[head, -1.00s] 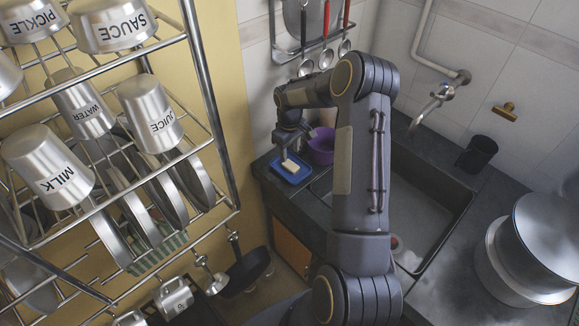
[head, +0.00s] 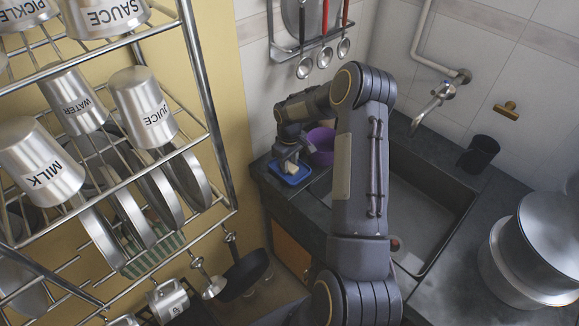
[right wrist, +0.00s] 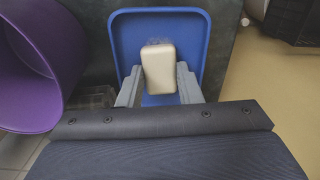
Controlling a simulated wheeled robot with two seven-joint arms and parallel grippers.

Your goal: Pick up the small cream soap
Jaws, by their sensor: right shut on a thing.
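The small cream soap (right wrist: 158,68) is a rounded block in the right wrist view, over the blue tray (right wrist: 124,42). In the head view the soap (head: 290,168) is small and partly covered by my gripper, and the blue tray (head: 297,180) sits on the dark counter. My right gripper (right wrist: 158,82) has one finger on each side of the soap and is shut on it; it also shows in the head view (head: 289,162). I cannot tell whether the soap still touches the tray. My left gripper is not in view.
A purple tub (right wrist: 40,65) stands close beside the tray; it also shows in the head view (head: 322,144). The sink (head: 420,215) lies to the right, with large steel pots (head: 530,250) beyond. A steel rack (head: 205,90) with canisters fills the left.

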